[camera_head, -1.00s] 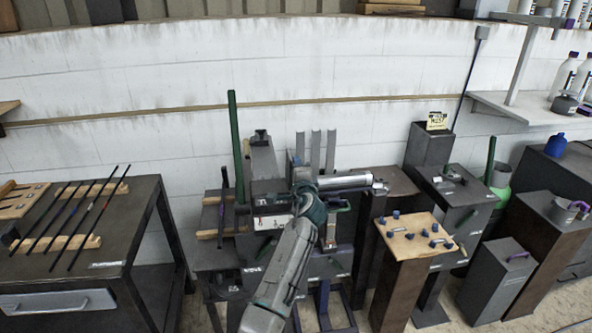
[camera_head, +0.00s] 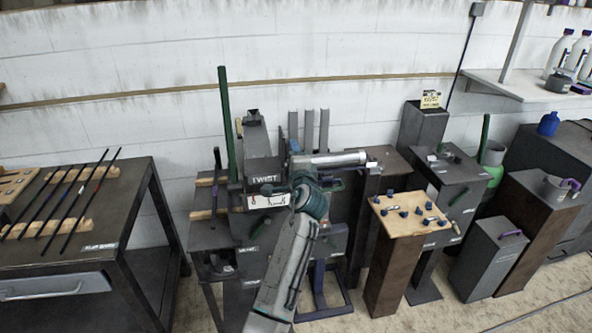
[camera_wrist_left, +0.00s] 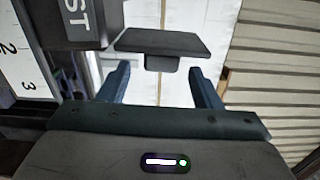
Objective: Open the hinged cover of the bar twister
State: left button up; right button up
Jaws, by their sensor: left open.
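The bar twister (camera_head: 262,172) stands at mid-picture in the head view, a dark machine with a "TWIST" label and a white numbered scale (camera_head: 268,201). In the left wrist view, its dark labelled housing (camera_wrist_left: 78,22) is at the upper left, next to the scale (camera_wrist_left: 22,62). A flat dark plate with a short tab (camera_wrist_left: 160,43) lies just ahead of my left gripper (camera_wrist_left: 160,82), roughly between the finger lines. I cannot tell whether this plate is part of the cover. The left gripper is open and empty. In the head view my arm hides part of the twister. My right gripper is not in view.
A dark table (camera_head: 130,205) with thin bars on wooden rests stands at the left. A wooden-topped pedestal (camera_head: 408,213) with small dark knobs stands right of the twister. Several dark boxes and stands crowd the right side. The white wall is behind.

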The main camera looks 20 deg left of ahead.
pick_arm(q)
jog(key=b+v, duration=0.1)
jog(key=v, duration=0.4)
dwell(0.3)
